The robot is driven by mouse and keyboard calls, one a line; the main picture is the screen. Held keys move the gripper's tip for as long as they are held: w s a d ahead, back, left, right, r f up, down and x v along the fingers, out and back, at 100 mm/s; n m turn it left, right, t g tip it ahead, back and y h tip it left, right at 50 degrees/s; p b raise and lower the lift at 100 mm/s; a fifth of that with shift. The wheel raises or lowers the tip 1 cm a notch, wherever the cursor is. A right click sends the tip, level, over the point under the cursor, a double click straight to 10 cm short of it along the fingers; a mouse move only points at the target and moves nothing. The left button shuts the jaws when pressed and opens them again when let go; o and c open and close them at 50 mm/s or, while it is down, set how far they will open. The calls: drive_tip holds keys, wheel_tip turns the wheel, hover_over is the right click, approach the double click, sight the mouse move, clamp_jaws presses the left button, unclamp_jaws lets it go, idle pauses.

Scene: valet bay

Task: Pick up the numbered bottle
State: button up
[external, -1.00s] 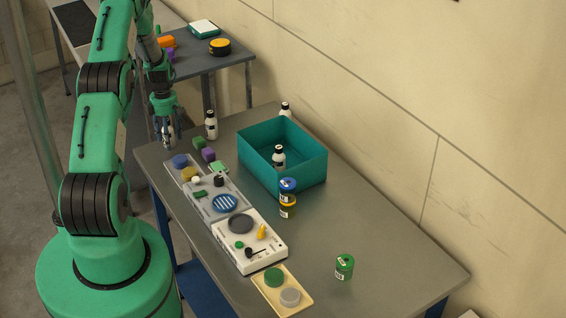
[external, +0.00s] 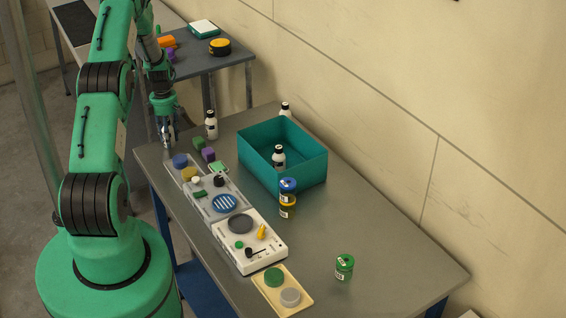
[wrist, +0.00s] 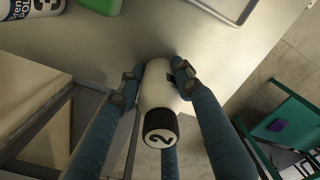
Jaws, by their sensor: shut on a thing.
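In the wrist view a white bottle (wrist: 160,90) with a black cap marked "2" stands between the blue fingers of my gripper (wrist: 156,74). The fingers are shut on its sides. In the external view my gripper (external: 167,145) is at the far left corner of the grey table (external: 370,240); the held bottle is hard to make out there. Another white bottle (external: 211,127), black-capped, stands just right of my gripper. A bottle marked "3" (wrist: 28,20) shows at the upper left of the wrist view.
A teal crate (external: 255,173) holds a bottle (external: 279,157), and another bottle (external: 285,109) shows behind its far corner. The table's right end is mostly clear.

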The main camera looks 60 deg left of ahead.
drive_tip(key=shift+r, duration=0.15)
drive_tip(key=shift+r, duration=0.7)
drive_tip(key=shift+r+b, duration=0.35)
drive_tip(key=shift+r, duration=0.6)
drive_tip(key=s+d, duration=0.2)
drive_tip(key=d, duration=0.2)
drive_tip(key=s+d+r+b, duration=0.1)
drive_tip(key=s+d, duration=0.2)
drive_tip(key=d, duration=0.2)
drive_tip(key=s+d, duration=0.3)
drive_tip(key=d, duration=0.1)
drive_tip(key=shift+s+d+r, duration=0.2)
drive_tip(key=shift+s+d, duration=0.05)
drive_tip(key=shift+r, duration=0.15)
